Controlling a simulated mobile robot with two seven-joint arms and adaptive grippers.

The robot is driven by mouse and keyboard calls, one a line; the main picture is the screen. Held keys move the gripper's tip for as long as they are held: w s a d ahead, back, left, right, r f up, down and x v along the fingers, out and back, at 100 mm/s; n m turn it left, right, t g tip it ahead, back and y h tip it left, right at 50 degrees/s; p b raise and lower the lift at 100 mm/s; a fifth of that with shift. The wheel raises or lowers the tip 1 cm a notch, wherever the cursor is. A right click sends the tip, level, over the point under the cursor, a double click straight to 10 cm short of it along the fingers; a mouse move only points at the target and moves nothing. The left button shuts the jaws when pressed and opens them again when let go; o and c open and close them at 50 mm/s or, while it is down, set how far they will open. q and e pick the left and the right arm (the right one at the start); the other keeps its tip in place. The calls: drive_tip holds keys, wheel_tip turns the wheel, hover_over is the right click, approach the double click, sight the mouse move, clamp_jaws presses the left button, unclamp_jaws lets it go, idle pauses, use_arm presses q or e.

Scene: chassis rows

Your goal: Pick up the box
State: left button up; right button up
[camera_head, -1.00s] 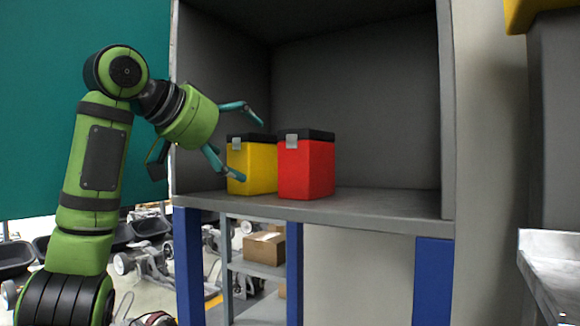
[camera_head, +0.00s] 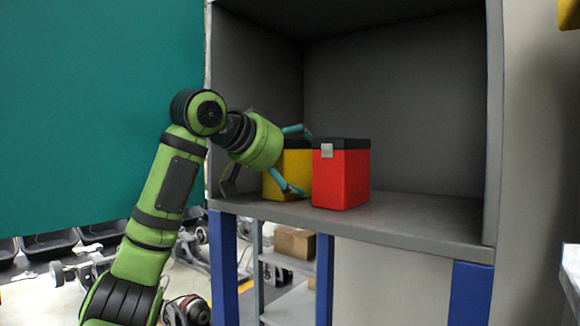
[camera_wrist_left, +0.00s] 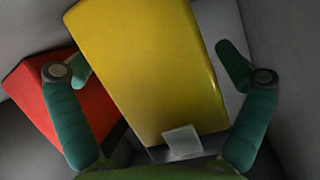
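A yellow box (camera_head: 297,167) with a dark lid stands upright on the shelf, partly behind my left gripper. A red box (camera_head: 341,178) with a black lid and a grey clasp stands close to its right. My left gripper (camera_head: 303,163) is open, reaching in from the left with its fingers at the yellow box. In the left wrist view, the yellow box (camera_wrist_left: 150,65) lies between the two spread fingers, with a visible gap on the right side. The red box (camera_wrist_left: 75,105) is partly behind the left finger there. My right gripper is in neither view.
The boxes stand on the grey shelf (camera_head: 420,218), which has side walls, a back wall and a top. The shelf floor right of the red box is clear. A cardboard box (camera_head: 294,241) sits on a lower rack behind the blue legs.

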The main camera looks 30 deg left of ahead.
use_arm(q)
drive_tip(key=shift+s, duration=0.1)
drive_tip(key=c, duration=1.1)
drive_tip(key=shift+c, duration=0.2)
drive_tip(key=shift+r, duration=0.5)
wheel_tip(320, 180, up, 8)
drive_tip(key=shift+d+r, duration=0.1)
drive_tip(key=shift+r, duration=0.4)
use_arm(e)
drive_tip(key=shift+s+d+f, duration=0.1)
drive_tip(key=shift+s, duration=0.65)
